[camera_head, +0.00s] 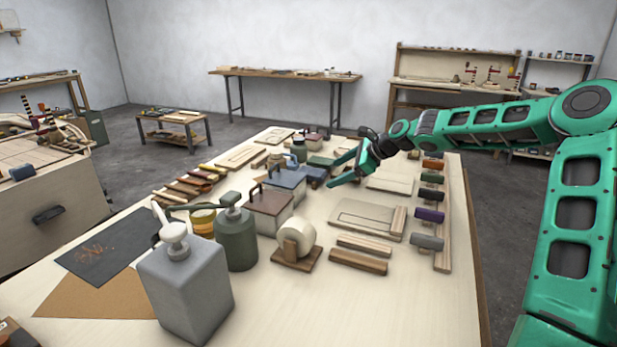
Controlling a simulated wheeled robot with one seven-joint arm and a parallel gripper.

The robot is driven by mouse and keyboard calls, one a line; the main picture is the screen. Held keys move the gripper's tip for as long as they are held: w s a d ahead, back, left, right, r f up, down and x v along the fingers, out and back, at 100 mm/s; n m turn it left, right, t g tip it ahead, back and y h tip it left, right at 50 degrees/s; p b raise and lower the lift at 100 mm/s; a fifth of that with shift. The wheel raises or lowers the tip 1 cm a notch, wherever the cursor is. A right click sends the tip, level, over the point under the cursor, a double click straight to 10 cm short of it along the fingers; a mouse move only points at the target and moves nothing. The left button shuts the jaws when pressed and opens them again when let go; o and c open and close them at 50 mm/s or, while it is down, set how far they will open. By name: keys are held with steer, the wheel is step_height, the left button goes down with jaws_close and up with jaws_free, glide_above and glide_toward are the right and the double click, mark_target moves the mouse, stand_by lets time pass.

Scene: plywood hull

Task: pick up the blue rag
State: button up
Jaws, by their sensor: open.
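A dark blue, low item (314,174) lies in the middle of the workbench, beside a blue box with a handle (284,184). It may be the blue rag, but it is too small and partly covered to tell its form. My green gripper (336,171) is open, its two fingers spread and pointing left, just right of the dark blue item. Nothing shows between the fingers. I cannot tell whether the fingertips touch the bench or the item.
A grey pump bottle (185,285), a dark green can (236,240) and a red-brown box (269,209) stand at the left. A tape roll (297,238) stands nearer. Coloured rolls, including a purple one (430,215), line the right edge.

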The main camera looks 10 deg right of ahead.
mark_target(312, 171)
steer(key=shift+w+d+r+m+y, duration=0.15)
steer(key=shift+w+d+m+y, duration=0.15)
steer(key=shift+m+y, duration=0.25)
steer(key=shift+d+r+m+t+y, duration=0.3)
steer(key=shift+d+r+m+y, duration=0.5)
steer(key=shift+y, duration=0.45)
steer(key=x, duration=1)
steer(key=shift+w+a, duration=0.15)
steer(key=shift+a, duration=0.2)
steer(key=shift+c, duration=0.2)
steer(key=c, duration=1.1)
